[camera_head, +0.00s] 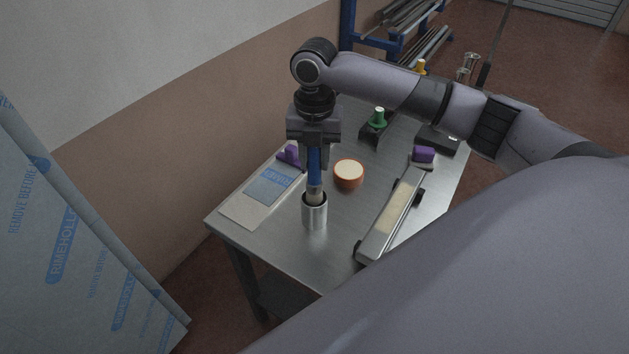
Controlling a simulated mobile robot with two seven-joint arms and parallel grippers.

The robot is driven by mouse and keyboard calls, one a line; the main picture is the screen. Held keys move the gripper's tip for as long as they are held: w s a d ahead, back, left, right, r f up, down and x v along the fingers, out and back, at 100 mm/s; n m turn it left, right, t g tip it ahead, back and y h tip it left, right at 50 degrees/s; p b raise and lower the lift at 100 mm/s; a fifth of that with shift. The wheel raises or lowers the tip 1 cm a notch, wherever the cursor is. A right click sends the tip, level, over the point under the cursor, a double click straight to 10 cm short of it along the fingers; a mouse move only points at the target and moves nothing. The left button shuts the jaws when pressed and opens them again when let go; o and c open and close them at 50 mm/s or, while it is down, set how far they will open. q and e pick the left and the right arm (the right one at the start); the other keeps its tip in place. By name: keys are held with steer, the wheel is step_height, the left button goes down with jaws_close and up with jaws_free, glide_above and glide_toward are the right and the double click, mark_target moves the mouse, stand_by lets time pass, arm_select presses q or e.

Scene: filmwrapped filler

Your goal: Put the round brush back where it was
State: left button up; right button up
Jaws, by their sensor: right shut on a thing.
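The round brush (314,172) has a blue handle and hangs upright with its lower end pointing down. My right gripper (313,152) is shut on the handle, above the table. A metal cup (314,214) stands on the table directly under the gripper. The brush's lower end is at the cup's mouth and looks partly inside it; how deep it reaches is hidden by the cup wall. My left gripper is not in view.
On the metal table (287,244) are an orange bowl with pale contents (348,174), a card with a blue label (262,195), a long tray-like tool (389,217), purple blocks (423,154) and a green-topped item (377,118). A film-wrapped panel (75,240) stands left.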

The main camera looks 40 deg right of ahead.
mark_target(314, 181)
steer(key=shift+f, duration=3.55)
steer(key=o, duration=1)
steer(key=shift+o, duration=0.2)
step_height(314, 181, up, 12)
steer(key=shift+w+r, duration=0.1)
